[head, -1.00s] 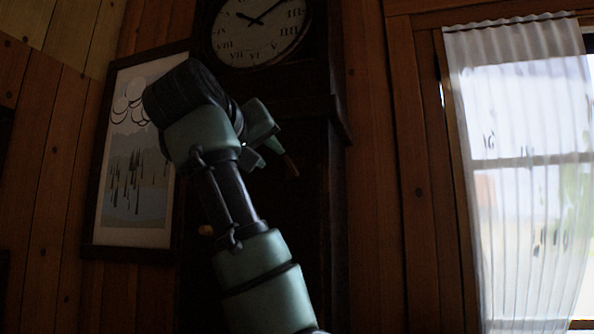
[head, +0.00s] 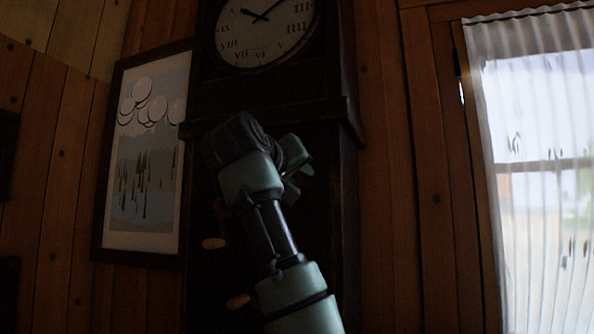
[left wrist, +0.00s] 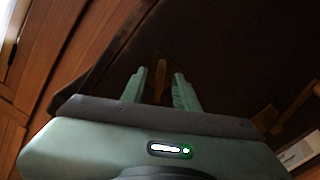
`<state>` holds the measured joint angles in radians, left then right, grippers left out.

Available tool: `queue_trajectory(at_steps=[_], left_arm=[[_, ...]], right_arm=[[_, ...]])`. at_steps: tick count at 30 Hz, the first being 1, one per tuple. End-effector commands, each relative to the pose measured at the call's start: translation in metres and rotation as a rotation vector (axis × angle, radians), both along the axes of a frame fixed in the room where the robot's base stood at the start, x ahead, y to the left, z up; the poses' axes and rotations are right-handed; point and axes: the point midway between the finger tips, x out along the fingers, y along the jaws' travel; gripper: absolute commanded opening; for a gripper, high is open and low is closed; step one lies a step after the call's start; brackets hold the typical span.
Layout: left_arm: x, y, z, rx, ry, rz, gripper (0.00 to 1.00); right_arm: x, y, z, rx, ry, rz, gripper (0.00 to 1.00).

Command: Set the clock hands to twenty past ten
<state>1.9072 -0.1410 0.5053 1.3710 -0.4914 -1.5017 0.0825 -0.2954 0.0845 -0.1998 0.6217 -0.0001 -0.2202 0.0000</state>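The tall dark case clock (head: 345,110) stands against the wall in the head view. Its pale round dial (head: 262,50) is cut off by the top edge. The short hand (head: 249,13) points to the upper left, near ten; the long hand (head: 275,10) points to the upper right, near two. My left gripper (head: 299,181) is in front of the case, below the dial. In the left wrist view it (left wrist: 160,80) is open, with a wooden peg (left wrist: 160,82) between its fingers and gaps on both sides. My right gripper is not in view.
Two more wooden pegs, an upper one (head: 213,243) and a lower one (head: 238,301), show on the case left of my arm. A framed landscape picture (head: 142,215) hangs to the left. A curtained window (head: 530,130) is at the right.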

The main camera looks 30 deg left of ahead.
Motion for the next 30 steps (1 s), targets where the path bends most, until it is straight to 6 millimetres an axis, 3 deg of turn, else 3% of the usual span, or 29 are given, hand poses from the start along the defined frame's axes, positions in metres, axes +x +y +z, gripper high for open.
queue_trajectory(at_steps=[3, 7, 20, 30], left_arm=[[0.0, 0.0, 0.0, 0.0, 0.0, -0.001, 0.3], [0.0, 0.0, 0.0, 0.0, 0.0, 0.0, 0.0], [-0.001, 0.0, -0.001, 0.047, 0.011, 0.001, 0.0], [-0.001, 0.001, -0.002, 0.275, 0.064, 0.002, 0.0]], right_arm=[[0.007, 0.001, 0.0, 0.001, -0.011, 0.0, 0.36], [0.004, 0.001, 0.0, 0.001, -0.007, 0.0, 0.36], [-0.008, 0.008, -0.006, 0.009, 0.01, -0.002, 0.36], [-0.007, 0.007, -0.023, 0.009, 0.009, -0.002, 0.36]])
